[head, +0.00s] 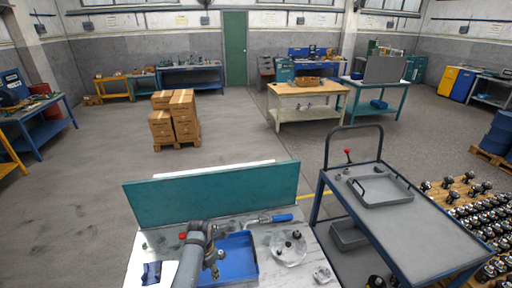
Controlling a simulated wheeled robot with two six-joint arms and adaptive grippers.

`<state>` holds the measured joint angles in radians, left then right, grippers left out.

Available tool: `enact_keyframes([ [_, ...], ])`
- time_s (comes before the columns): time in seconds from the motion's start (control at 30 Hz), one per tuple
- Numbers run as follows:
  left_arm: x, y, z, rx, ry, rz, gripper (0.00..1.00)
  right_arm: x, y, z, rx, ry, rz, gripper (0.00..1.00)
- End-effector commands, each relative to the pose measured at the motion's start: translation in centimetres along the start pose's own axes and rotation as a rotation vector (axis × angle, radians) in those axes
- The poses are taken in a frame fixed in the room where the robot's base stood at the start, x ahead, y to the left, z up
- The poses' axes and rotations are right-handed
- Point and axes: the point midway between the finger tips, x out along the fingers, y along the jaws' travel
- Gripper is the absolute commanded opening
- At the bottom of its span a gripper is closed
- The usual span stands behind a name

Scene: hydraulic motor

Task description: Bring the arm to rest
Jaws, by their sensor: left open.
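My left arm rises from the bottom of the head view over the workbench (262,262). Its gripper (213,268) points down over the left part of a blue tray (240,262) and is open, with nothing seen between its fingers. Any contact with the tray cannot be made out. A round clear plate (288,249) with small dark parts lies right of the tray. My right gripper is not in view.
A teal panel (215,194) stands along the bench's far edge. A blue-handled tool (270,219) lies near it. A small metal part (323,274) sits at the bench's right. A cart (425,225) with a grey tray (380,188) stands to the right.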

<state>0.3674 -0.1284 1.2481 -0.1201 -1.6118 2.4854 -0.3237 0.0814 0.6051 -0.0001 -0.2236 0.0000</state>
Motion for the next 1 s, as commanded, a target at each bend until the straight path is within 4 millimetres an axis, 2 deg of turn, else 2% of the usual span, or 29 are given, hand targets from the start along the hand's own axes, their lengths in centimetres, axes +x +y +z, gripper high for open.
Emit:
enact_keyframes([
  [0.2,0.4,0.0,-2.2,0.184,-0.012,0.022,0.44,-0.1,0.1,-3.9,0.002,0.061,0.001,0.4],
  [0.3,0.5,0.0,-3.5,0.298,-0.016,0.037,0.44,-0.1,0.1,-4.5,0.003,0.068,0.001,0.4],
  [0.47,0.4,-0.2,-6.1,0.539,-0.02,0.072,0.44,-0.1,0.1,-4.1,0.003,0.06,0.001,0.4],
  [0.57,0.1,-0.5,-8.2,0.735,-0.016,0.103,0.44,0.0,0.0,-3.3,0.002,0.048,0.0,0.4],
  [0.73,-1.5,-1.8,-12.9,1.214,0.02,0.178,0.44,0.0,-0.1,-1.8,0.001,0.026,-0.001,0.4],
  [0.9,-4.1,-3.5,-16.5,1.681,0.08,0.247,0.44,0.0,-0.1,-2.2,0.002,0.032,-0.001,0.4],
  [1.0,-5.5,-4.4,-17.9,1.881,0.116,0.274,0.44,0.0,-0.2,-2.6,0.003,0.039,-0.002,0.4],
])
